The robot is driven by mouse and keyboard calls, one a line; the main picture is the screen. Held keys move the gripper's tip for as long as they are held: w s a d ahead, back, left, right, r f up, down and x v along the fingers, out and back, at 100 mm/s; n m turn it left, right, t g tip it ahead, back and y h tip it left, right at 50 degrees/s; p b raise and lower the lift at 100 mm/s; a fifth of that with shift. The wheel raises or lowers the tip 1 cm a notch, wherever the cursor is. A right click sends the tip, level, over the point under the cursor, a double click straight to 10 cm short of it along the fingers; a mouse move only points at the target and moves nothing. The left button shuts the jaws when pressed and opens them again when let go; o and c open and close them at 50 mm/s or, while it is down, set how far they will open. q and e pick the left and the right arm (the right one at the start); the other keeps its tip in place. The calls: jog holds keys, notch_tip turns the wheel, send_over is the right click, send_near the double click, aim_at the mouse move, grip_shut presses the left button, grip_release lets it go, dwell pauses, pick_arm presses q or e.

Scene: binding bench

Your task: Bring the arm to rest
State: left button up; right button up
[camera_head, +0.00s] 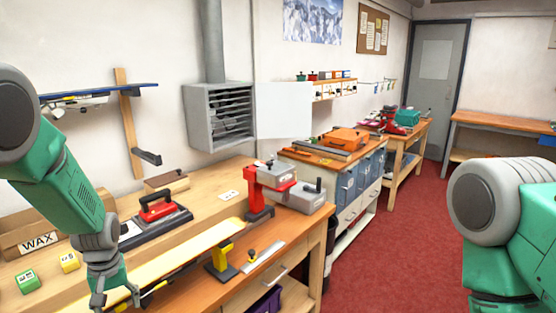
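My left arm comes in from the left and hangs down over the near left part of the bench. My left gripper (115,297) points downward at the bottom edge of the picture, close to the front of the long yellow ski base (185,262). Its fingers look spread, with nothing visible between them, though the tips are partly cut off. My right arm shows at the right edge as a grey and green link over the red floor. My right gripper is out of the picture.
A red waxing iron (157,207), WAX box (35,240), small green block (27,281) and yellow block (69,262) stand near the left arm. A yellow clamp (221,260) and red vise (262,190) stand farther right. Red floor (400,225) is clear.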

pick_arm(q)
jog(key=s+d+f+m, duration=0.1)
jog(key=s+f+m, duration=0.1)
jog(key=s+f, duration=0.5)
jog(key=s+d+f+m, duration=0.1)
jog(key=s+f+m, duration=0.1)
jog(key=s+f, duration=0.6)
jog(key=s+d+r+m, duration=0.15)
jog(key=s+d, duration=0.25)
jog(key=s, duration=0.5)
jog(key=s+d+r+m, duration=0.1)
jog(key=s+d+m, duration=0.15)
jog(key=s, duration=0.75)
notch_tip(320, 180, down, 14)
jog(key=n+b, duration=0.1)
jog(key=b, duration=1.3)
jog(key=shift+w+f+t+h, duration=0.2)
jog(key=shift+w+t+h, duration=0.1)
jog(key=shift+w+h, duration=0.1)
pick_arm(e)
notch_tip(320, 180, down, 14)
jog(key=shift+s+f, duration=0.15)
